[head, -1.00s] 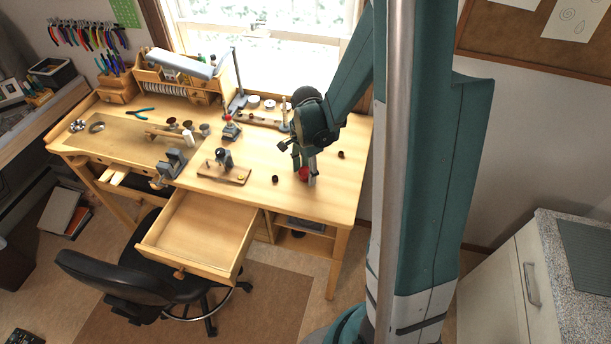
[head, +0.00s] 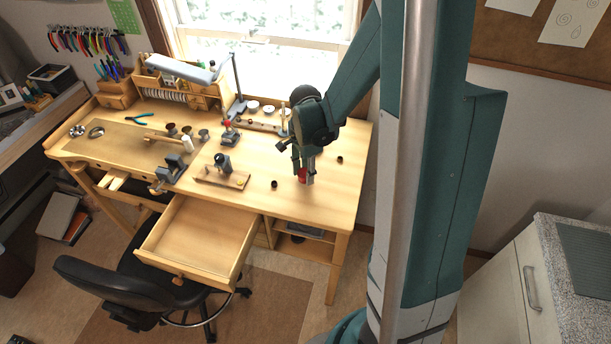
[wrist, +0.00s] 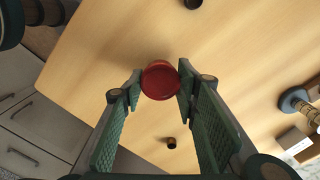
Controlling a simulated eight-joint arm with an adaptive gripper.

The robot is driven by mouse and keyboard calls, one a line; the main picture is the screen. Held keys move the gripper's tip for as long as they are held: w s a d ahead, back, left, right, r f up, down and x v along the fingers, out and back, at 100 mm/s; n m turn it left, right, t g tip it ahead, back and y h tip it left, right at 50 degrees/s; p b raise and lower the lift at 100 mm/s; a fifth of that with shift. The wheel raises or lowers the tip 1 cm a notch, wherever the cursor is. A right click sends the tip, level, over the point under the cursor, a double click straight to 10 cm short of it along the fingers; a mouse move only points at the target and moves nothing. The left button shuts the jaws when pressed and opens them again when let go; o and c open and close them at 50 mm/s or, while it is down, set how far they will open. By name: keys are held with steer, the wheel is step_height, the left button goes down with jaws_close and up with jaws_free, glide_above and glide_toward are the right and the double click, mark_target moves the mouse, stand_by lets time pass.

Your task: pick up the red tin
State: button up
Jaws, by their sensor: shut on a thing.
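The red tin (wrist: 160,82) is between the fingertips of my gripper (wrist: 158,88) in the wrist view, with a finger pad against each side. In the head view the red tin (head: 302,174) shows between the fingers of my gripper (head: 304,178), partly covered by them. My gripper is shut on it. The tin appears to be a little above the right part of the wooden workbench (head: 335,190), though the gap is hard to judge.
Two small dark cups (head: 274,184) and (head: 339,160) stand on the bench near my gripper. A small vise on a wooden base (head: 222,177) stands to the left. An open drawer (head: 200,240) juts out in front, with a black chair (head: 130,290) beside it.

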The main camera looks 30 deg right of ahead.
steer(key=shift+r, duration=3.95)
